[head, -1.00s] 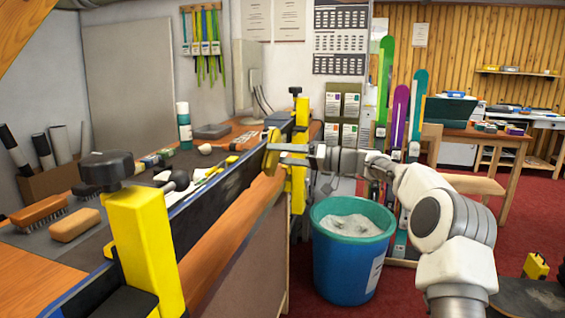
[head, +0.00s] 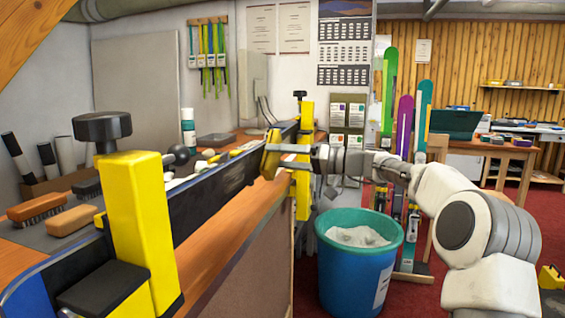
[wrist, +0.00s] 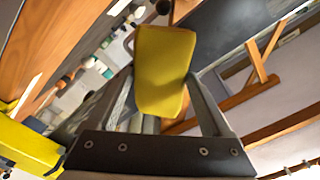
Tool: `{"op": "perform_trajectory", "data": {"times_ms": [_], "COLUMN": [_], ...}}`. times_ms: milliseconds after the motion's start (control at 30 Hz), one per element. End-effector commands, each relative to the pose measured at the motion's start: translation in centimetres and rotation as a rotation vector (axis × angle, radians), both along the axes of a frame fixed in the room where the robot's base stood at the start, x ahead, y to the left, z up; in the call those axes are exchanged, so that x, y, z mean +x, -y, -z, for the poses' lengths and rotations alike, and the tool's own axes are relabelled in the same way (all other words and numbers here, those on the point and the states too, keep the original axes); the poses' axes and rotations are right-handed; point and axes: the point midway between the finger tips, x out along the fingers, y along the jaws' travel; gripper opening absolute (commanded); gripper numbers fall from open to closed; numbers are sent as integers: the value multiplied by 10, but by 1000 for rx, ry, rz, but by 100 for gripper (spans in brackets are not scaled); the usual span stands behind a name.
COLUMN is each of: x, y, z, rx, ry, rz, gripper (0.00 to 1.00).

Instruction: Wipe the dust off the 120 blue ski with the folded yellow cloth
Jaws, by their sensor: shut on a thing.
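The long ski (head: 222,181) lies along the bench edge in the head view, its dark side facing me and blue showing at the near lower left end. It is held at a near yellow vise (head: 142,225) and a far yellow vise (head: 304,190). No number or dust is readable on it. My gripper (head: 287,157) is by the far vise, shut on the folded yellow cloth (head: 270,154). The cloth fills the space between my fingers in the wrist view (wrist: 163,68). The cloth overlaps the far part of the ski in the head view; I cannot tell whether they touch.
A teal-rimmed blue bin (head: 350,278) stands on the red floor below my arm. Brushes (head: 38,207) and a green-white bottle (head: 188,130) are on the bench. Upright skis (head: 388,95) and a back table (head: 505,150) are beyond.

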Motion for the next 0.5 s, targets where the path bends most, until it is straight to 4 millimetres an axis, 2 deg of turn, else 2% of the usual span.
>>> {"op": "perform_trajectory", "data": {"times_ms": [300,500], "x": [-20,-34], "y": [-9,-13], "z": [3,-2], "rx": [2,1], "ry": [2,1], "rz": [-9,-9], "gripper": [39,39]}}
